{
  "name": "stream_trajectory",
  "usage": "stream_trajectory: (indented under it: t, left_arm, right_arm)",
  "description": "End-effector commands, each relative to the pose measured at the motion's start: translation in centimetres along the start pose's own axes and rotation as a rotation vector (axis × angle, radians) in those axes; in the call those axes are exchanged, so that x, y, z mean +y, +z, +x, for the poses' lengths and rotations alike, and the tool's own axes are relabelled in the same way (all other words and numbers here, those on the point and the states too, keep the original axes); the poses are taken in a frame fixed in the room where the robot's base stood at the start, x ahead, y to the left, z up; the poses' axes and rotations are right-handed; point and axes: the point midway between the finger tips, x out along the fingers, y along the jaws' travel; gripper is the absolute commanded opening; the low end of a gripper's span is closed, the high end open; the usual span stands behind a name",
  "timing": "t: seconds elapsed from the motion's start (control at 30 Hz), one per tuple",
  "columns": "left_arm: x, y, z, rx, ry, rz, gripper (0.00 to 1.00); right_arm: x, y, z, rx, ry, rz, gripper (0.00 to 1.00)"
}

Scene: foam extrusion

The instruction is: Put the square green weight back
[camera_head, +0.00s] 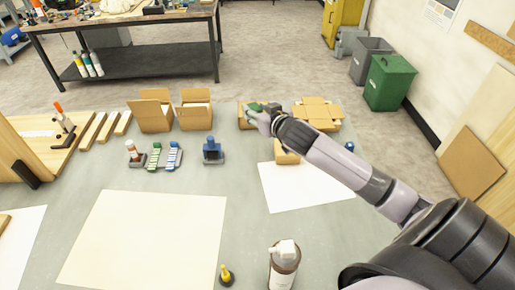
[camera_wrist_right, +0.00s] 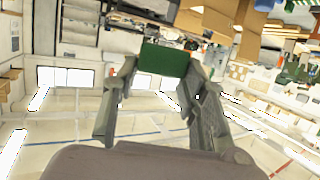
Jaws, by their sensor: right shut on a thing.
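My right gripper (camera_head: 258,115) is stretched out to the far side of the table, in front of an open cardboard box (camera_head: 243,122). It is shut on a green block, the square green weight (camera_wrist_right: 163,59), which sits between the two fingertips in the right wrist view. In the head view a bit of green (camera_head: 254,106) shows at the fingertips. The gripper hides part of the box, and I cannot tell whether the weight is above or inside it. My left gripper is not in view.
Open cardboard boxes (camera_head: 155,117) stand along the far edge, with a flatter one (camera_head: 318,110) to the right. A small box (camera_head: 287,158) lies below my right arm. A blue device (camera_head: 212,155) and colored strips (camera_head: 173,157) stand mid-table. A spray can (camera_head: 284,268) is near the front.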

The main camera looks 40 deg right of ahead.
Motion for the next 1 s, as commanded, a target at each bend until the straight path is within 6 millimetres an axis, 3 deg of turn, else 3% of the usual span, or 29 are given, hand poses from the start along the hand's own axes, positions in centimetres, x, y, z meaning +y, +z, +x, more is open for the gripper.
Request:
stream_trajectory:
  t: [0.23,0.4,0.7,0.87,1.0]
  left_arm:
    - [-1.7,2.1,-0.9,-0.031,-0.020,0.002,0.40]
    - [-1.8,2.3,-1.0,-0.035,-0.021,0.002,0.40]
    - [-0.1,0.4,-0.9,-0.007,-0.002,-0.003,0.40]
    - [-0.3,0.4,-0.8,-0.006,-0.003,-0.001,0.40]
    - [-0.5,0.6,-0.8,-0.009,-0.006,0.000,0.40]
  right_arm:
    - [0.1,6.2,2.0,0.000,0.001,0.003,0.00]
    - [0.1,9.9,3.1,0.001,0.001,0.002,0.00]
    - [0.0,12.7,4.0,0.003,-0.001,0.001,0.00]
    - [0.1,14.9,4.7,0.003,0.001,0.002,0.00]
    - [0.1,15.4,4.9,0.005,-0.001,0.001,0.00]
